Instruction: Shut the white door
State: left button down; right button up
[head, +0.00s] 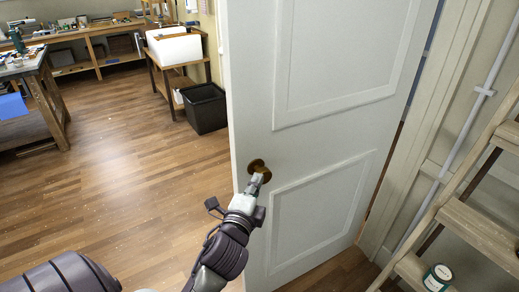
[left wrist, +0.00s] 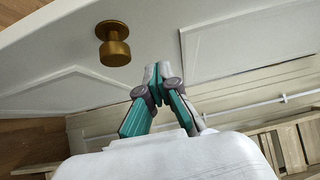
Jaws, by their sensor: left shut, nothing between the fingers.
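The white door (head: 315,143) stands open in the head view, its free edge at the left and its hinge side at the right by the frame. A round brass knob (head: 257,165) sits near the free edge; it also shows in the left wrist view (left wrist: 114,48). My left gripper (head: 257,181) is shut and empty, its fingertips at the door face just below the knob in the head view. In the left wrist view the closed fingertips (left wrist: 157,70) are beside the knob, apart from it. I cannot tell whether they touch the door. My right gripper is out of view.
A wooden stepladder (head: 470,222) with a small tin (head: 437,278) stands at the right, near the door frame (head: 425,130). Beyond the door are a black bin (head: 205,108), a white sink (head: 175,47) and workbenches. The wooden floor (head: 120,150) at left is clear.

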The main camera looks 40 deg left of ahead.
pick_arm(q)
jog(key=p, duration=0.2)
send_near(263, 145)
jog(key=w+d, duration=0.2)
jog(key=w, duration=0.2)
jog(key=a, duration=0.1)
jog(key=w+a+p, duration=0.1)
jog(key=a, duration=0.1)
jog(key=shift+w, duration=0.35)
jog(key=shift+w+a+f+p, duration=0.1)
jog(key=shift+w+a+p, duration=0.15)
jog(key=shift+a, duration=0.2)
